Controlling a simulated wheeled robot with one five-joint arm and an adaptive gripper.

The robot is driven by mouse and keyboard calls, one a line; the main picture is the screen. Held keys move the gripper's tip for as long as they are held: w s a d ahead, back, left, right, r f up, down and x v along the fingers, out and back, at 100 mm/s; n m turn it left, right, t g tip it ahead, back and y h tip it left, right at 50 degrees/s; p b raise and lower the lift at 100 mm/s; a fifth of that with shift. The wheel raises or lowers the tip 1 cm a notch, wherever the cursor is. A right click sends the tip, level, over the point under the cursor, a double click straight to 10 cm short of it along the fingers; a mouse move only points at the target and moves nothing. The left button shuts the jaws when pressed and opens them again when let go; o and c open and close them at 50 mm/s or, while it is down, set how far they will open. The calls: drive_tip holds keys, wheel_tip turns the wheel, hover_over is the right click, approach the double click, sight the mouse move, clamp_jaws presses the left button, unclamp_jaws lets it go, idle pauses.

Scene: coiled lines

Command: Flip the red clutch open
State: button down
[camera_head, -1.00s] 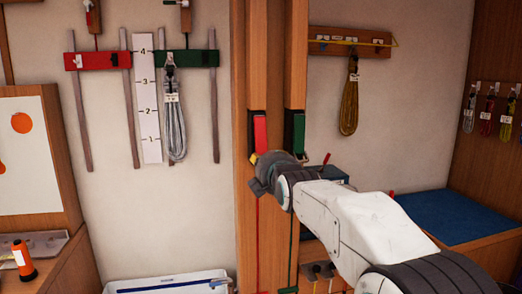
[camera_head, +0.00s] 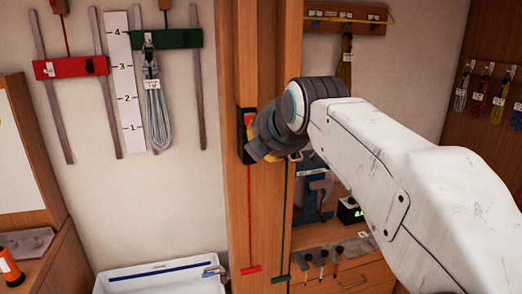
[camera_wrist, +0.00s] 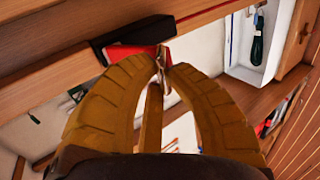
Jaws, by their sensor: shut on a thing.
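The red clutch (camera_head: 246,116) is fixed to the wooden column in the head view, its dark housing partly hidden by my gripper (camera_head: 257,152). In the wrist view the red clutch (camera_wrist: 125,51) shows as a red piece beside a black housing. My gripper's yellow fingers (camera_wrist: 162,66) come together at its edge, shut on a small metallic-looking part there. How far the lever is tilted is hard to tell. A red line (camera_head: 250,210) hangs below the clutch to a red handle (camera_head: 251,270). The green clutch is hidden behind my arm in the head view.
A green line with a green handle (camera_head: 281,279) hangs close on the right. A red block (camera_head: 57,68) and a green block (camera_head: 180,39) sit on wall rails at left. A white bin (camera_head: 160,277) stands below. A wooden drawer unit (camera_head: 345,277) is at lower right.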

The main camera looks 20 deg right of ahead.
drive_tip(key=shift+w+d+r+p, duration=0.15)
drive_tip(key=shift+r+p, duration=0.25)
drive_tip(key=shift+r, duration=1.45)
drive_tip(key=c, duration=1.5)
unclamp_jaws()
drive_tip(key=shift+w+d, duration=0.1)
drive_tip(key=o, duration=0.3)
drive_tip(key=v, duration=1.2)
